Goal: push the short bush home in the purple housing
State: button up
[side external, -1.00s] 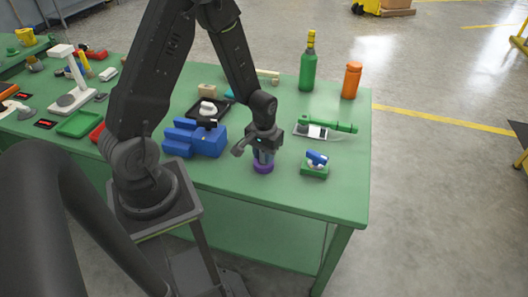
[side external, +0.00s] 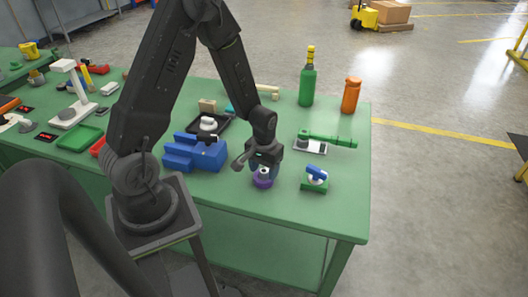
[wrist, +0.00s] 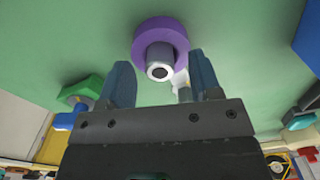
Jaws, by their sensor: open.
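The purple housing (side external: 263,182) stands on the green table near its front edge; it shows as a thick ring in the wrist view (wrist: 142,36). The short bush (wrist: 160,68) is a grey cylinder with a pale rim and dark bore. It sits in the housing's opening with part of its body sticking out. In the side view its pale top (side external: 264,170) is small. My gripper (wrist: 161,62) is open, its two blue-grey fingers apart on either side of the bush's end in the wrist view. I cannot tell whether a finger touches it.
A blue vise-like block (side external: 195,154) stands close on the left. A green block with a blue-handled valve (side external: 315,180) is on the right. A green-handled tool (side external: 328,138), a green bottle (side external: 307,85) and an orange bottle (side external: 350,96) stand behind.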

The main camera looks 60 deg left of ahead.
notch_tip(320, 180, up, 13)
dwell(0.3)
dwell(0.5)
notch_tip(320, 180, up, 10)
dwell(0.8)
jog(key=s+d+r+m+t, duration=0.2)
jog(key=s+d+m, duration=0.1)
jog(key=s+d, duration=0.2)
jog(key=s+d+r+m+t, duration=0.3)
jog(key=s+d, duration=0.3)
jog(key=shift+s+r+t, duration=0.25)
jog(key=shift+s+t, duration=0.05)
